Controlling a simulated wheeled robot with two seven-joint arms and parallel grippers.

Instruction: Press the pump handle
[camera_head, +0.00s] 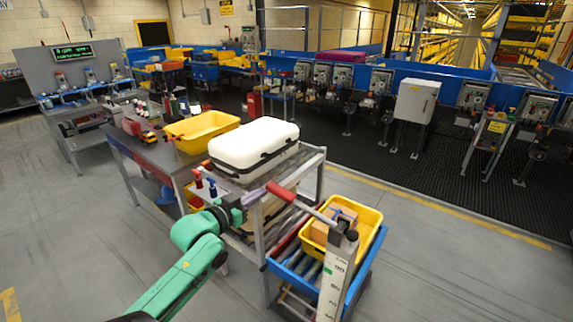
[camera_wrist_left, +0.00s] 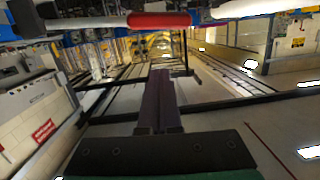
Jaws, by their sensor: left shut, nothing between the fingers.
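The pump handle is a metal lever with a red grip (camera_head: 281,191), sloping up left from a pale upright post (camera_head: 337,278). The red grip (camera_wrist_left: 160,20) also shows across the top of the left wrist view, with the metal lever running left. My left gripper (camera_head: 262,193) comes in on the green arm, just left of the grip's end. Its dark purple fingers (camera_wrist_left: 161,80) are shut together and empty. In the wrist view a gap shows between fingertips and grip, and I see no contact. My right gripper is out of view.
A blue roller cart (camera_head: 367,268) holds a yellow tray (camera_head: 374,232) with a brown box (camera_head: 338,222) behind the post. A white case (camera_head: 254,144) sits on the grey table left of it. Open grey floor lies at lower left and right.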

